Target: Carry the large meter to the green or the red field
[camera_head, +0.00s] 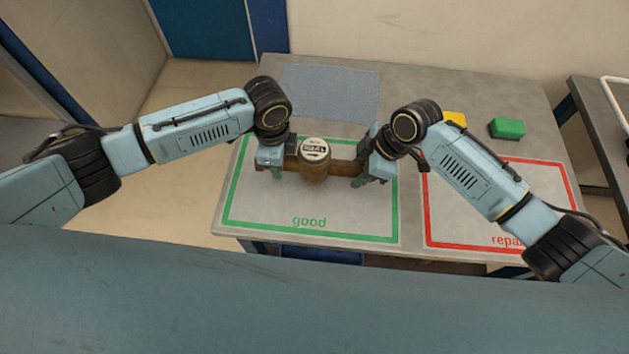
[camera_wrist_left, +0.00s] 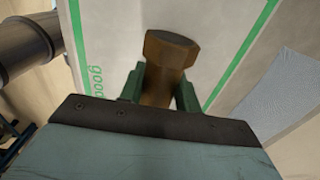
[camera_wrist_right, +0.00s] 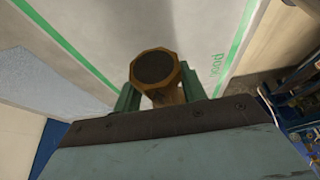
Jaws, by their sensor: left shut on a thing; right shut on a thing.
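The large meter (camera_head: 314,172) has a brown, bronze-like body with a pipe end on each side and a round white dial on top. It is over the green field (camera_head: 260,222) marked "good"; whether it touches the surface I cannot tell. My left gripper (camera_head: 277,170) is shut on its left pipe end, which also shows in the left wrist view (camera_wrist_left: 170,52). My right gripper (camera_head: 362,178) is shut on its right pipe end, which shows in the right wrist view (camera_wrist_right: 154,68). The red field (camera_head: 462,232), its label partly hidden by my right arm, lies to the right.
A blue-grey mat (camera_head: 332,92) lies at the back of the grey table (camera_head: 420,85). A green block (camera_head: 507,128) and a yellow block (camera_head: 455,118) sit behind the red field. Another table stands at the far right.

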